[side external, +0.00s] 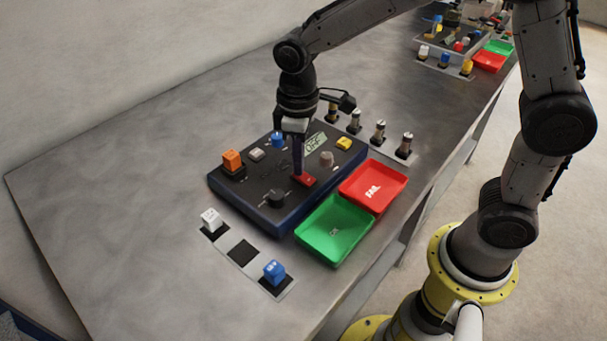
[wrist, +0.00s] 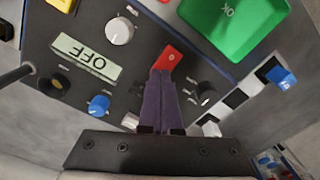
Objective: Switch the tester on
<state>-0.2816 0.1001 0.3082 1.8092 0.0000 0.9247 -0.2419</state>
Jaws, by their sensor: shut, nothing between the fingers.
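The tester (side external: 236,197) is a dark box with blue sides on the grey bench. Its display (side external: 314,143) reads OFF; it also shows upside down in the wrist view (wrist: 86,56). A red rocker switch (wrist: 171,56) sits on the panel near the tester's front edge; it shows beside my fingertips in the side view (side external: 308,181). My gripper (side external: 298,177) points down with its purple fingers together and empty. Its tips (wrist: 162,74) are right at the switch's near end. I cannot tell whether they touch it.
A green OK tray (side external: 322,252) and a red FAIL tray (side external: 388,180) stand by the tester's front. A black knob (wrist: 205,95), a grey knob (side external: 327,159), a blue knob (wrist: 98,103) and an orange block (side external: 232,159) rise from the panel. Blocks and cylindrical parts stand on strips nearby.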

